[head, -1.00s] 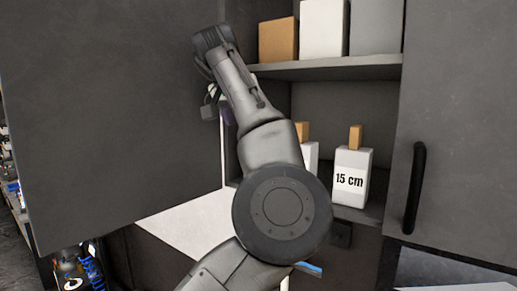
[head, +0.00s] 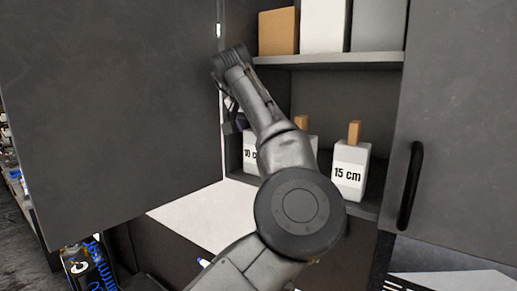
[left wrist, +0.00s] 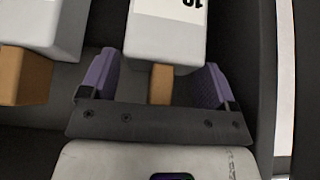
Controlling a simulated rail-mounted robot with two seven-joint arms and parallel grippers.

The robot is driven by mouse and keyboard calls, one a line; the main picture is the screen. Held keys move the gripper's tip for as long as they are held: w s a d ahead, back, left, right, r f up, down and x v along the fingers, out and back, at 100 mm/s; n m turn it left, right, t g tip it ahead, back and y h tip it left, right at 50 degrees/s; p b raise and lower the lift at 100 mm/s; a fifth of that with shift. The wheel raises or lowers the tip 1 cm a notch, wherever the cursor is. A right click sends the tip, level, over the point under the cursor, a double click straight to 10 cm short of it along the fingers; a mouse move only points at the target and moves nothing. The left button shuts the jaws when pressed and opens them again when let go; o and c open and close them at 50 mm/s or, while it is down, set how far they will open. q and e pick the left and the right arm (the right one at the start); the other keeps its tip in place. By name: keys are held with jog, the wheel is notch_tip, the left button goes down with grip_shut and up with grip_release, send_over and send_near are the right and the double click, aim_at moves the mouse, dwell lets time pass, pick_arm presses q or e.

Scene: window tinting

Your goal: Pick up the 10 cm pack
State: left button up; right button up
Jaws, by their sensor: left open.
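The 10 cm pack (head: 249,154), white with a black label, stands on the lower cabinet shelf, largely hidden behind my left arm. In the left wrist view the 10 cm pack (left wrist: 165,38) appears upside down, with its orange top piece (left wrist: 161,85) between my fingers. My left gripper (left wrist: 160,65) is open, its purple fingers on either side of that piece with gaps showing. In the head view my left gripper (head: 235,120) is at the shelf's left side, partly hidden. My right gripper is not in view.
The 15 cm pack (head: 350,170) stands to the right on the same shelf (head: 366,208). An upper shelf (head: 330,61) holds orange, white and grey boxes. An open door (head: 110,110) is on the left, another door with a handle (head: 411,187) on the right.

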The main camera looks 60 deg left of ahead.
pick_arm(q)
jog(key=shift+c, duration=0.2)
jog(key=c, duration=1)
